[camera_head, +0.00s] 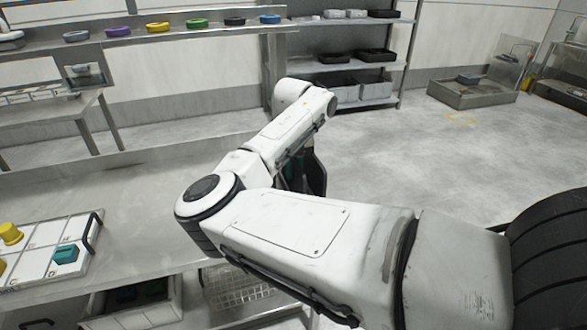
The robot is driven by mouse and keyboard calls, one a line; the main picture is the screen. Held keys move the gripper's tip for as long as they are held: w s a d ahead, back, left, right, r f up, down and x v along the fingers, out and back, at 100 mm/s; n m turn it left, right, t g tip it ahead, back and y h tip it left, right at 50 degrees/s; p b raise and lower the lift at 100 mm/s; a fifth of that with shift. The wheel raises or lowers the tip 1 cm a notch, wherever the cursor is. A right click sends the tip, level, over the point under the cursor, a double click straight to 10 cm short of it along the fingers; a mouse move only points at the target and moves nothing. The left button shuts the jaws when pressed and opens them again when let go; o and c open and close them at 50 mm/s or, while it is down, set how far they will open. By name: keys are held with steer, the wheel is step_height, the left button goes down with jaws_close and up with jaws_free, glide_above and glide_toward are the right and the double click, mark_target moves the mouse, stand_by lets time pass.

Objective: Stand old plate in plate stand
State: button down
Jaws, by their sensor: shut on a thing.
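My gripper (305,176) hangs below the far end of my white arm, mostly hidden behind the arm links. It is shut on a dark thing, of which only a small part shows, with a little teal beside it. I cannot tell from this view whether this is the old plate. It is near the right end of the steel bench (140,205). I cannot make out the plate stand for certain.
A white lettered board (35,268) with a teal block (66,254) and a yellow knob (10,233) lies on the bench. A white bin (135,317) is below. A shelf rack (400,65) stands behind. The floor (430,150) at right is clear.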

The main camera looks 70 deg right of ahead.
steer(key=shift+f+b, duration=0.3)
steer(key=shift+b, duration=0.05)
stand_by(0.5)
steer(key=c, duration=1)
jaws_free()
steer(key=shift+c, duration=0.2)
step_height(320, 180, up, 11)
steer(key=shift+f+b, duration=0.1)
steer(key=shift+b, duration=0.25)
